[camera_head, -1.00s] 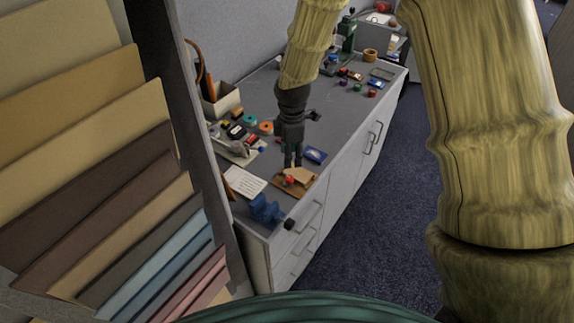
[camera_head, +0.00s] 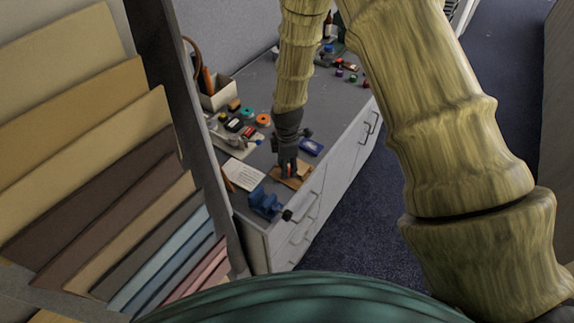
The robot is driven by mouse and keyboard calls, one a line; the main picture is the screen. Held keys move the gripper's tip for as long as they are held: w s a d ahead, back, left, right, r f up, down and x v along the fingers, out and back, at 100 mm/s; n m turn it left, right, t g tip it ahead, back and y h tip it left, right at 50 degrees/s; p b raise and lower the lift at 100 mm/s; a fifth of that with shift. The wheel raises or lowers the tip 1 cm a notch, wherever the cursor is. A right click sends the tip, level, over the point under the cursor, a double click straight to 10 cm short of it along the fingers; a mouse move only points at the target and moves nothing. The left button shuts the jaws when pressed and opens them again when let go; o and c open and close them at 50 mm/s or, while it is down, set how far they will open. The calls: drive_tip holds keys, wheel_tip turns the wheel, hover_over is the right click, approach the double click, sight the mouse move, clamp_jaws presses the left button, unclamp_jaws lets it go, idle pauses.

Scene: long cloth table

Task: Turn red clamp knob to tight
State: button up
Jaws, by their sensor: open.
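The red clamp knob (camera_head: 288,171) shows as a small red spot between the fingers of my gripper (camera_head: 288,173). My gripper points down over the knob with its fingers apart on either side of it. Whether the fingers touch the knob is too small to tell. The knob sits on a tan wooden piece on a brown board (camera_head: 301,179) near the front edge of the grey table. Much of the knob and its clamp is hidden behind my gripper, and the way the knob is turned cannot be seen.
A blue vise-like object (camera_head: 264,202) stands at the near corner. A white sheet (camera_head: 242,174) lies left of the board, and a blue box (camera_head: 312,147) lies behind it. Tape rolls and small items fill the left side. Colour sample boards (camera_head: 85,150) stand close at left.

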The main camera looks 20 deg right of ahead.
drive_tip(key=shift+f, duration=0.55)
clamp_jaws()
